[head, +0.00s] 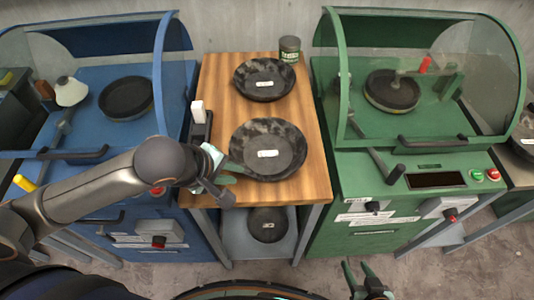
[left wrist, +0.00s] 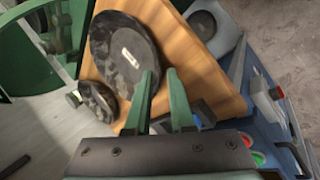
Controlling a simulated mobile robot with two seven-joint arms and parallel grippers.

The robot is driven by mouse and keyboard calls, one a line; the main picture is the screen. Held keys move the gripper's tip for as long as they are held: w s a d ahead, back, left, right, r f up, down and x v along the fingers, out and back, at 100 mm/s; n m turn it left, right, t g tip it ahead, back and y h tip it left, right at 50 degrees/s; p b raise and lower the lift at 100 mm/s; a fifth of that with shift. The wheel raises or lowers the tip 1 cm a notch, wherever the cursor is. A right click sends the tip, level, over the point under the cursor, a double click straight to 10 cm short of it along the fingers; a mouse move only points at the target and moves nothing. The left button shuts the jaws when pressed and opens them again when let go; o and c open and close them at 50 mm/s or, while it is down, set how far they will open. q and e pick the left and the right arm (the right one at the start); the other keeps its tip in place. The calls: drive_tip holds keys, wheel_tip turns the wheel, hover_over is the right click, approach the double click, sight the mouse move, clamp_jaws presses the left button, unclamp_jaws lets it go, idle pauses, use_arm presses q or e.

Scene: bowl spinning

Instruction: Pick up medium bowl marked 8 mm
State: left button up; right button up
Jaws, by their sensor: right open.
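Three dark mottled bowls with white labels show; the labels are too small to read. The largest-looking bowl (head: 268,149) sits at the front of the wooden tabletop. A smaller bowl (head: 264,79) sits behind it, and another bowl (head: 267,224) is on the shelf below. My left gripper (left wrist: 160,74) is open at the left rim of the front bowl; in the left wrist view its left finger overlaps that bowl (left wrist: 122,58). I cannot tell whether it touches the bowl. My right gripper (head: 358,266) is open and empty at the bottom of the head view.
The wooden tabletop (head: 217,82) stands between a blue machine (head: 176,80) and a green machine (head: 330,195) with clear hoods. A dark can (head: 289,49) stands at the back right of the table. A black holder with a white top (head: 198,112) is at its left edge.

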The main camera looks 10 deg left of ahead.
sight(247, 173)
use_arm(q)
drive_tip(key=x, duration=0.3)
drive_tip(key=shift+w+f, duration=0.15)
drive_tip(key=shift+f, duration=0.05)
drive_tip(key=shift+w+b+x, duration=0.15)
drive_tip(key=shift+x, duration=1.2)
drive_tip(key=shift+w+b+x, duration=0.15)
drive_tip(key=shift+x, duration=1.2)
drive_tip(key=shift+a+r, duration=0.1)
drive_tip(key=shift+a, duration=0.05)
clamp_jaws()
drive_tip(key=shift+s, duration=0.1)
